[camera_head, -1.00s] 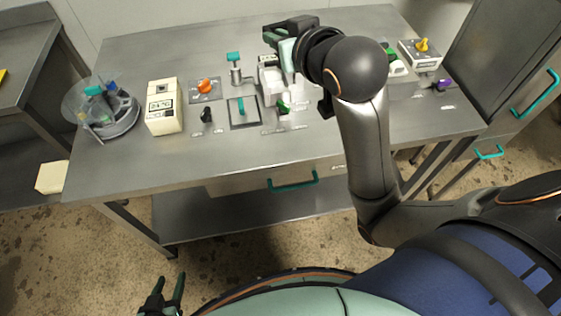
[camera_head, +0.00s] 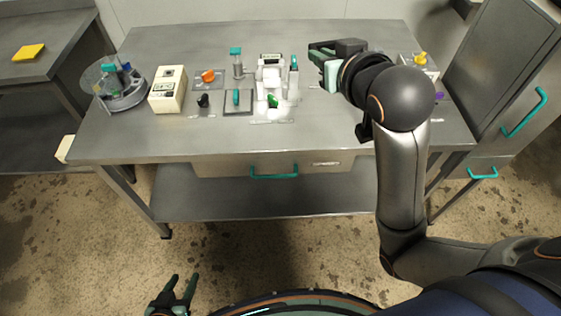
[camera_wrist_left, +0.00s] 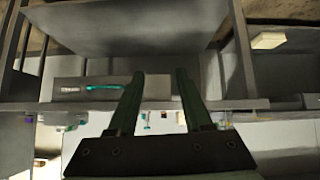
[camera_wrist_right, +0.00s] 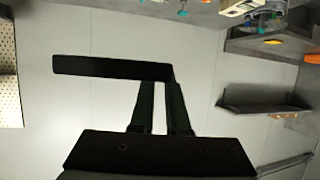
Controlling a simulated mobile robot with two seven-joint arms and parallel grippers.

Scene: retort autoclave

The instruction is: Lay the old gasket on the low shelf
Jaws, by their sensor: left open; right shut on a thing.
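My right gripper (camera_head: 326,62) is shut on a dark, flat bar-like piece, which looks like the old gasket (camera_wrist_right: 100,67). In the right wrist view the piece sticks out to the left of the fingertips (camera_wrist_right: 160,88). In the head view it is held above the right part of the steel bench, and I cannot tell it well from the dark gripper. The low shelf (camera_head: 270,206) runs under the bench and its visible part is bare. It also shows in the left wrist view (camera_wrist_left: 130,25). My left gripper (camera_head: 182,286) is open and empty, low in front of the bench.
The bench top (camera_head: 200,140) carries a round clear-lidded device (camera_head: 122,92), a cream box (camera_head: 168,90), a switch panel (camera_head: 238,102) and a white device (camera_head: 272,78). A drawer with a teal handle (camera_head: 274,173) sits above the shelf. A grey cabinet (camera_head: 500,70) stands at right.

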